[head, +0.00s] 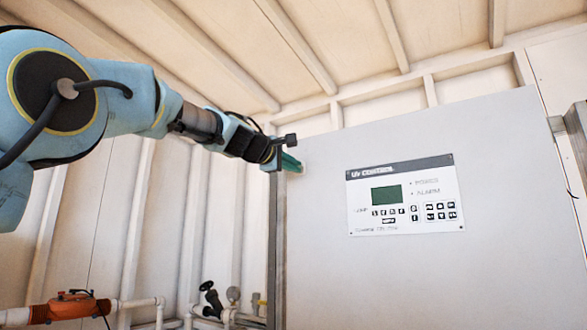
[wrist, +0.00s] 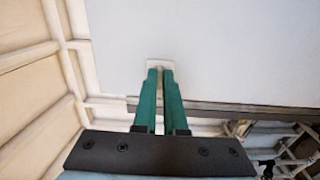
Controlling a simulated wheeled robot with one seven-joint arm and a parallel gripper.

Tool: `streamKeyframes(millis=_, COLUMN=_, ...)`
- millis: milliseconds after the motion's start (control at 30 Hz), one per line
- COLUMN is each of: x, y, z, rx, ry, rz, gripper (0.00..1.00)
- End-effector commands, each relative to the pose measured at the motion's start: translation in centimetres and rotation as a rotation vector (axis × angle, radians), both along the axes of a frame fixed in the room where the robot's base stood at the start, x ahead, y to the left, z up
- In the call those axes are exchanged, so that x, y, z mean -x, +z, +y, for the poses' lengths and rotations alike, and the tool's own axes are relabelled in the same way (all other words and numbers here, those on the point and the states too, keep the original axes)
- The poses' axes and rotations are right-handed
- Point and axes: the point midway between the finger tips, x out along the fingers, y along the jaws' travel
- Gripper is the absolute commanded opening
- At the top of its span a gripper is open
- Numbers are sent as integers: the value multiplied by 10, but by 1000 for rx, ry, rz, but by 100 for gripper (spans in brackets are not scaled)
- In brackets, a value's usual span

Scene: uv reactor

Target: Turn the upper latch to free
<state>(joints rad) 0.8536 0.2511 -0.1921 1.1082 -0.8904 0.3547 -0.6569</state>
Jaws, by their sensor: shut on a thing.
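The upper latch (wrist: 157,63) is a small pale piece on the grey cabinet, seen at my fingertips in the wrist view. Most of it is hidden by the fingers, so its angle cannot be told. My gripper (head: 297,167) has teal fingers and reaches the upper left edge of the cabinet front in the head view. In the wrist view, my gripper (wrist: 159,72) is shut on the latch, with the fingers close together at the tips.
The cabinet front (head: 400,275) is a large flat grey face with a UV control panel (head: 405,195) right of my gripper. Pipes and a dark valve handle (head: 212,298) lie low at the left. A pale ribbed wall and ceiling (head: 270,50) surround the cabinet.

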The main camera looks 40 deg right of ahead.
Motion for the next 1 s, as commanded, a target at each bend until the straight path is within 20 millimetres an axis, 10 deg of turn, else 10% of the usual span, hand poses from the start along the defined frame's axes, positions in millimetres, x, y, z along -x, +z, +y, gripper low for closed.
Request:
streamKeyframes(millis=433, x=0, y=-1, z=0, rx=-4, ry=-1, rz=-10, gripper=0)
streamKeyframes(millis=700, x=0, y=-1, z=0, rx=-4, ry=-1, rz=-9, gripper=37)
streamKeyframes(millis=1000, x=1, y=-1, z=2, rx=-3, ry=0, rz=-10, gripper=39)
